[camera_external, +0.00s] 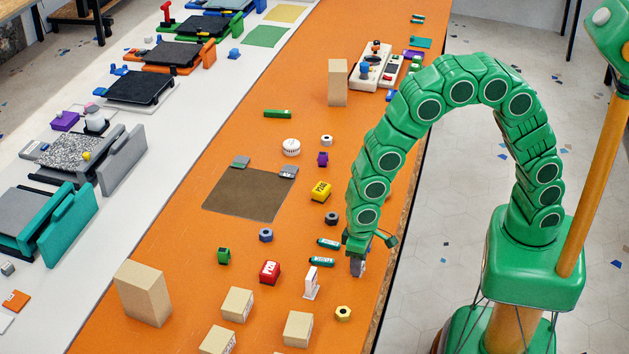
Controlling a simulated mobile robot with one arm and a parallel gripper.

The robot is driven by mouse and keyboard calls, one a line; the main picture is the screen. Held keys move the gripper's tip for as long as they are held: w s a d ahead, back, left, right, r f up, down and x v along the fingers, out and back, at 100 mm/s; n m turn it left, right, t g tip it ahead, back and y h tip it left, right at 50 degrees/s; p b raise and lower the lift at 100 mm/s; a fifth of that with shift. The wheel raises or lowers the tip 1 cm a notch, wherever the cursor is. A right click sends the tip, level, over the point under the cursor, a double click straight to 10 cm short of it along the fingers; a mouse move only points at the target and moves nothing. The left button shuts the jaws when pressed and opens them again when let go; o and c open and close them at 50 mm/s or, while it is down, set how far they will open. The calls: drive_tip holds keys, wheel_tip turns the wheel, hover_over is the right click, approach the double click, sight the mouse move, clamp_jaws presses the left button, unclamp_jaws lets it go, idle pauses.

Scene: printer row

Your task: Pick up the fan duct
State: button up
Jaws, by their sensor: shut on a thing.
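My green gripper (362,250) is low over the right edge of the orange table. It is shut on a small grey part (358,267), which shows just below the fingers. I cannot tell for sure from this view that this part is the fan duct, or whether it still touches the table. The fingers hide its upper part.
A brass nut (343,313), a red block (270,272) and tan boxes (298,329) stand nearer. A brown mat (245,196) lies left. Printers (140,89) line the white strip.

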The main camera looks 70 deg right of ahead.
drive_tip(key=shift+r, duration=0.5)
wheel_tip(320, 180, up, 2)
drive_tip(key=shift+r, duration=0.1)
drive_tip(key=s+d+r, duration=0.3)
drive_tip(key=s+r, duration=0.2)
drive_tip(key=s, duration=0.1)
drive_tip(key=s+d+r, duration=0.3)
drive_tip(key=s+r, duration=0.2)
drive_tip(key=s, duration=0.2)
drive_tip(key=w+d+r, duration=0.1)
drive_tip(key=w+d, duration=0.1)
drive_tip(key=w, duration=0.9)
drive_tip(key=w+d, duration=0.2)
drive_tip(key=w, duration=0.8)
drive_tip(key=w+d, duration=1.4)
drive_tip(key=w, duration=0.3)
drive_tip(key=shift+n, duration=0.4)
drive_tip(key=shift+w+a+f, duration=0.1)
drive_tip(key=shift+w+f, duration=1.6)
drive_tip(key=shift+w, duration=0.55)
drive_tip(key=shift+w+f, duration=1.7)
drive_tip(key=shift+w, duration=0.55)
drive_tip(key=shift+w+a+f, duration=0.1)
drive_tip(key=shift+w+f, duration=1.6)
drive_tip(key=shift+w, duration=0.55)
